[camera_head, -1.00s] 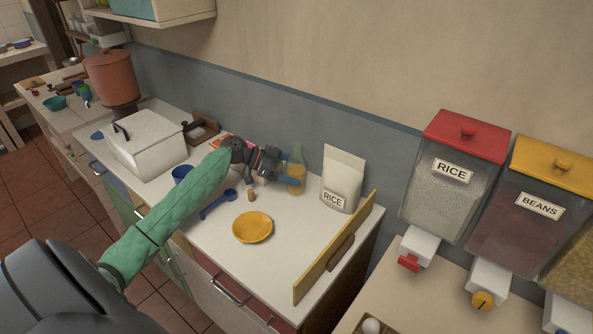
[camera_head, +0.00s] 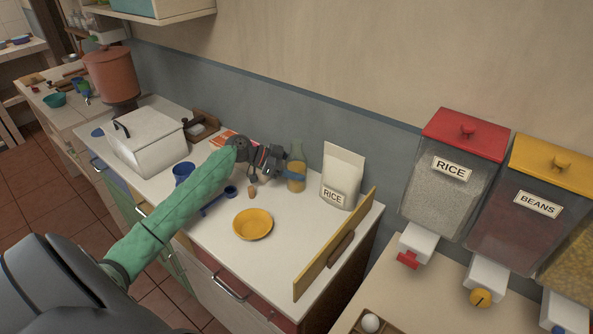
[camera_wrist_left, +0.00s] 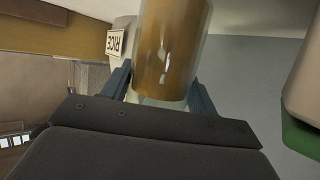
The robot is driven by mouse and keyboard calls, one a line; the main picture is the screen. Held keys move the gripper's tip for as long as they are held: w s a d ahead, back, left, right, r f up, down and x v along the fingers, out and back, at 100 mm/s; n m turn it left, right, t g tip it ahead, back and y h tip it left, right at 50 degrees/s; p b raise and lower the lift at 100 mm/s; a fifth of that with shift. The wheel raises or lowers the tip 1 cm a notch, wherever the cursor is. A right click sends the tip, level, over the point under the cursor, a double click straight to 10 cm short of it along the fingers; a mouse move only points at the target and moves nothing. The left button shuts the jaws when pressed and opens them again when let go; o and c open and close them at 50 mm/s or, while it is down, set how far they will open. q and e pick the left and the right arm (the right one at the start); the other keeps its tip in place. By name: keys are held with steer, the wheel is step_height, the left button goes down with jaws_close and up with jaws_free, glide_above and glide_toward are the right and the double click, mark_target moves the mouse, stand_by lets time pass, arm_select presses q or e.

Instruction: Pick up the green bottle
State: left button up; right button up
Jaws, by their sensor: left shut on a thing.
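The bottle (camera_head: 297,154) is clear glass with a faint green tint and yellow-brown contents, standing upright near the wall at the back of the counter. My left gripper (camera_head: 294,177) reaches it from the left, with blue fingers around its body. In the left wrist view the bottle (camera_wrist_left: 172,45) fills the space between the two fingers (camera_wrist_left: 162,92), so the gripper is shut on it. My right gripper is not in view.
A rice bag (camera_head: 341,178) stands close right of the bottle. A cork-like piece (camera_head: 252,196), a yellow bowl (camera_head: 253,224) and a blue spoon (camera_head: 230,191) lie in front. A yellow board (camera_head: 335,245) stands at the right edge.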

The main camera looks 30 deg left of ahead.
mark_target(290, 155)
arm_select(q)
steer(key=shift+r, duration=0.1)
